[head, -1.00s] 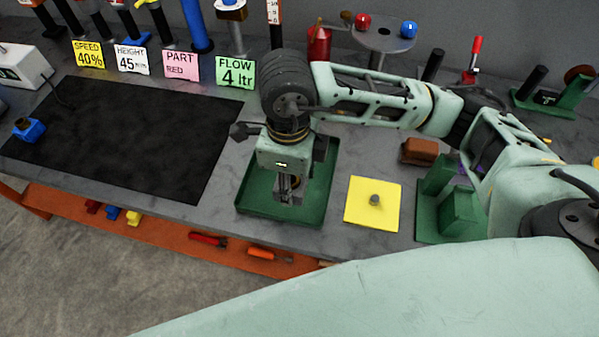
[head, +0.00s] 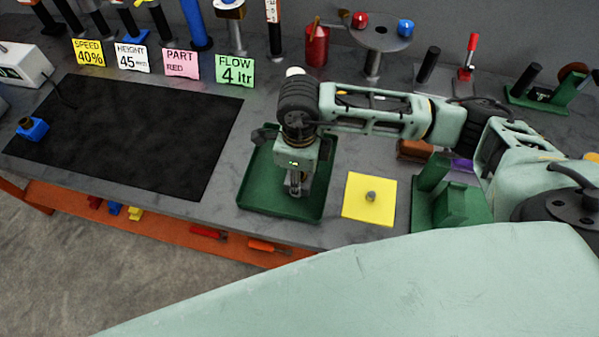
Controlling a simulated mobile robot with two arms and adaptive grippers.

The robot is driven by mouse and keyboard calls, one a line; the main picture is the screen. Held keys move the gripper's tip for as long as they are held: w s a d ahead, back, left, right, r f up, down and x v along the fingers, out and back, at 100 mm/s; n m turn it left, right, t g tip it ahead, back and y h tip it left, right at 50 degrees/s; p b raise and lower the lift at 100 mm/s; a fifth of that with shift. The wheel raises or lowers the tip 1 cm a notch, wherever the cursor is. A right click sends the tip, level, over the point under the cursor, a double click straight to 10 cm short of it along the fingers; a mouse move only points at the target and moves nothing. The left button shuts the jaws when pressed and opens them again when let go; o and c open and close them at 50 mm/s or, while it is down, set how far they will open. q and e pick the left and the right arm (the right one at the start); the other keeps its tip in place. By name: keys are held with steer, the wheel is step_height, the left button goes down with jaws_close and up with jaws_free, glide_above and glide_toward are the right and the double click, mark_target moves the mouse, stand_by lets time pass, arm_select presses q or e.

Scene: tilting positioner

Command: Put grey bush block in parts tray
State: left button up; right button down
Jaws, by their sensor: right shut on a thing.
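The green parts tray (head: 248,195) lies on the bench near its front edge, in the middle of the head view. My right gripper (head: 295,188) points down over the tray, its fingers inside the tray's outline. It is shut on a small grey thing, which I take to be the grey bush block (head: 295,182). The fingers hide most of the block, and I cannot tell whether it touches the tray floor. My left gripper is not in view.
A yellow plate (head: 355,207) with a grey peg stands right of the tray, then a green fixture (head: 460,207) and a brown block (head: 414,150). Signs and posts line the back.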

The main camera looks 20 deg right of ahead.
steer(key=shift+f, duration=0.1)
steer(key=c, duration=0.9)
jaws_free()
steer(key=shift+r, duration=0.45)
step_height(320, 180, up, 12)
steer(key=b, duration=0.3)
steer(key=shift+f, duration=0.25)
